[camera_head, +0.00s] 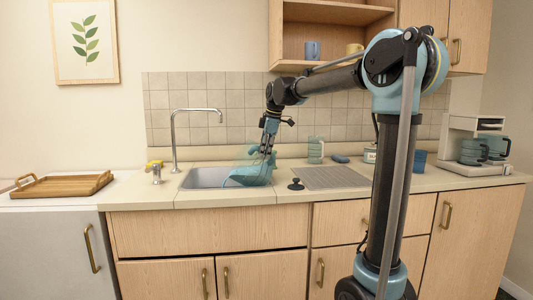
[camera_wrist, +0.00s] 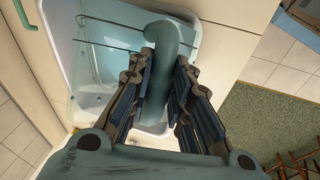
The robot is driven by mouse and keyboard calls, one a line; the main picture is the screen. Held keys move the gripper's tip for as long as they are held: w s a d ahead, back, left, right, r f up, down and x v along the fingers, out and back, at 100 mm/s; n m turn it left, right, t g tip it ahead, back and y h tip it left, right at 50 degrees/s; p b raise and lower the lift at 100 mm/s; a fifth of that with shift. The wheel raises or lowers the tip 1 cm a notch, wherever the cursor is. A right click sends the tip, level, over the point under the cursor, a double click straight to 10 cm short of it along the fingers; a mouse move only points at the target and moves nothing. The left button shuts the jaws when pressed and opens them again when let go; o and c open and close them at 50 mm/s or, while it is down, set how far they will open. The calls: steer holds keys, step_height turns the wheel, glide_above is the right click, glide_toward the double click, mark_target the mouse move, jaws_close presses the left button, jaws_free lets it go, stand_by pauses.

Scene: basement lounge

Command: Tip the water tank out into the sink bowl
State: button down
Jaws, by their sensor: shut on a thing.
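The water tank (camera_head: 248,177) is a clear teal vessel, hanging tilted over the right part of the sink bowl (camera_head: 204,178) in the head view. My gripper (camera_head: 267,150) is above it, shut on its handle. In the wrist view the curved teal handle (camera_wrist: 158,85) stands between the two fingers of my gripper (camera_wrist: 160,95). The pale sink bowl (camera_wrist: 85,85) lies below and behind it there. The tank's clear body is hard to tell from the bowl, and I cannot tell whether water is in it or flowing out.
A tall faucet (camera_head: 174,140) rises behind the bowl's left side. A black plug (camera_head: 296,184) and a ribbed drainboard (camera_head: 335,178) lie to the right. A clear jug (camera_head: 316,150) stands behind them. A wooden tray (camera_head: 62,186) is far left, a coffee machine (camera_head: 465,150) far right.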

mark_target(257, 147)
steer(key=shift+s+a+f+h, duration=0.1)
steer(key=shift+a+f+h, duration=0.1)
steer(key=shift+h, duration=0.3)
steer(key=shift+a+h, duration=0.1)
steer(key=shift+h, duration=0.2)
steer(key=shift+s+a+f+t+h, duration=0.1)
steer(key=shift+f+t+h, duration=0.1)
steer(key=shift+t+h, duration=0.1)
steer(key=shift+a+r+h, duration=0.1)
steer(key=shift+a+h, duration=0.4)
steer(key=shift+h, duration=0.5)
steer(key=shift+s+a+r+n+t+h, duration=0.2)
steer(key=shift+a+r+n+t+h, duration=0.25)
steer(key=shift+a+r+h, duration=0.5)
steer(key=shift+s+a+r+t+h, duration=0.2)
steer(key=shift+a+r+t+h, duration=0.2)
steer(key=shift+a+h, duration=0.45)
steer(key=shift+s+a+r+t+h, duration=0.3)
steer(key=shift+a+h, duration=0.25)
steer(key=shift+h, duration=0.45)
stand_by(2.0)
